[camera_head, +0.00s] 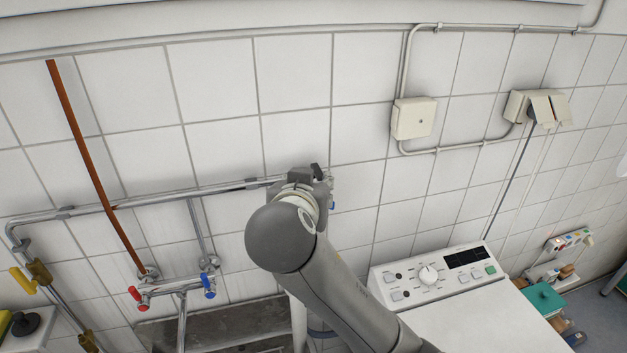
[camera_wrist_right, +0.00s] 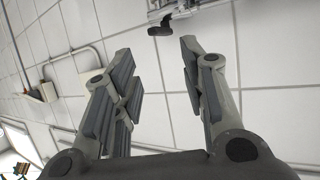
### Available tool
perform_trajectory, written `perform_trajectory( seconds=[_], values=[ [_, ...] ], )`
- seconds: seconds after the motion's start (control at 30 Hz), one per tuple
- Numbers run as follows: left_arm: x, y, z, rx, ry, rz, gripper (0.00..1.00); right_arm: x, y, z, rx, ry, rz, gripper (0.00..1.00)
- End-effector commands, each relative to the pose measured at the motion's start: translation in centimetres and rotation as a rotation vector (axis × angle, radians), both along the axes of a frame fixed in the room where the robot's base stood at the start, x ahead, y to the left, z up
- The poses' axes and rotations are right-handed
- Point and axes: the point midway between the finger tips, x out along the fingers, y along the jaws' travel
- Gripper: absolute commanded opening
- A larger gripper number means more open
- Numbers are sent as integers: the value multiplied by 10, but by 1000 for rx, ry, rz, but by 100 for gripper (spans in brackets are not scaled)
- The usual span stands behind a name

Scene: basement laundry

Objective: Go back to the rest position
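My right arm comes in from the lower right in the head view and reaches up to the tiled wall. Its gripper (camera_head: 303,183) is at the horizontal metal pipe and is largely hidden behind my own wrist. In the right wrist view the right gripper (camera_wrist_right: 156,52) has its two fingers spread apart, with nothing between the pads. A dark lever-like handle (camera_wrist_right: 160,29) on a grey fitting lies just beyond the fingertips, apart from them. My left gripper is in neither view.
The metal pipe (camera_head: 150,202) runs along the wall. A tap with red and blue handles (camera_head: 209,285) is left of my arm, above a sink (camera_head: 225,322). A white washing machine (camera_head: 470,315) stands at the right. A junction box (camera_head: 414,118) and sockets (camera_head: 538,106) are on the wall.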

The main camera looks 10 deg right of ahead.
Motion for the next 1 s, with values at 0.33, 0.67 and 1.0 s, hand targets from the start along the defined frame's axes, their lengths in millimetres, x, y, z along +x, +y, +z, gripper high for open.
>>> perform_trajectory(
  seconds=[0.33,0.67,1.0],
  values=[
    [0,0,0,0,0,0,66,-13,5,6,1,1,1,39],
    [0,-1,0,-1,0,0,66,-18,-1,-30,0,85,32,39],
    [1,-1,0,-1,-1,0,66,-86,-35,-191,14,462,219,39]
  ],
)
